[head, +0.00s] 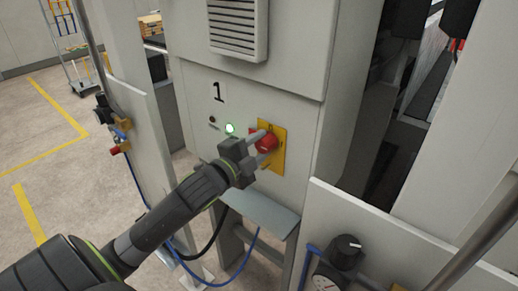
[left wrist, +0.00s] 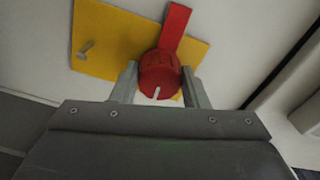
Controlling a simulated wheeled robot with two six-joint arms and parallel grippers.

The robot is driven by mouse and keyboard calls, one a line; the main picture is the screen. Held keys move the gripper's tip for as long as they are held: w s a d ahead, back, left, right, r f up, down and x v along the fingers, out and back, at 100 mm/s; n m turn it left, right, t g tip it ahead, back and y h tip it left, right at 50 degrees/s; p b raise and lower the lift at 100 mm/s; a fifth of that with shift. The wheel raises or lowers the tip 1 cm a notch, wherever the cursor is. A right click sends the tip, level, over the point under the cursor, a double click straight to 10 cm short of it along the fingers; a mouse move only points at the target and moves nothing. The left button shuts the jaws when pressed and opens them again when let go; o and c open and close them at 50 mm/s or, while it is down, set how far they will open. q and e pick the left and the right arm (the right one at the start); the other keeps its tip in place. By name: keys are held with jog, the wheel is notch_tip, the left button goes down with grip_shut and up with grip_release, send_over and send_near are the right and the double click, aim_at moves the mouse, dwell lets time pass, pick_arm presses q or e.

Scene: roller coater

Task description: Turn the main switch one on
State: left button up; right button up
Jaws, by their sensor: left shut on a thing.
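The main switch one is a red rotary knob (head: 266,142) on a yellow plate (head: 279,159), set in the light grey cabinet front below a black number 1 (head: 218,92). My left gripper (head: 264,146) is at the switch with its two fingers on either side of the knob, shut on it. In the left wrist view the red knob (left wrist: 160,74) sits between the fingertips, with a white mark at its lower edge. A red bar (left wrist: 175,28) reaches up from the knob past the yellow plate's edge. My right gripper is not in view.
A vent (head: 238,28) sits higher on the cabinet, and a sloped grey ledge (head: 262,208) juts out below. A panel with a black knob (head: 346,250) and a gauge stands at the lower right.

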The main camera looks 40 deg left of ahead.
pick_arm(q)
jog(key=shift+m, duration=0.5)
jog(key=o, duration=1)
jog(key=shift+s+f, duration=0.1)
jog(key=shift+s, duration=0.55)
jog(key=shift+s+a+p, duration=0.2)
jog(key=shift+s+p, duration=0.4)
jog(key=shift+s, duration=2.1)
jog(key=shift+s+a+p, duration=0.25)
jog(key=shift+s+p, duration=0.35)
jog(key=shift+s, duration=2.05)
jog(key=shift+s+a+p, duration=0.2)
jog(key=shift+s+p, duration=0.4)
jog(key=shift+s, duration=2.1)
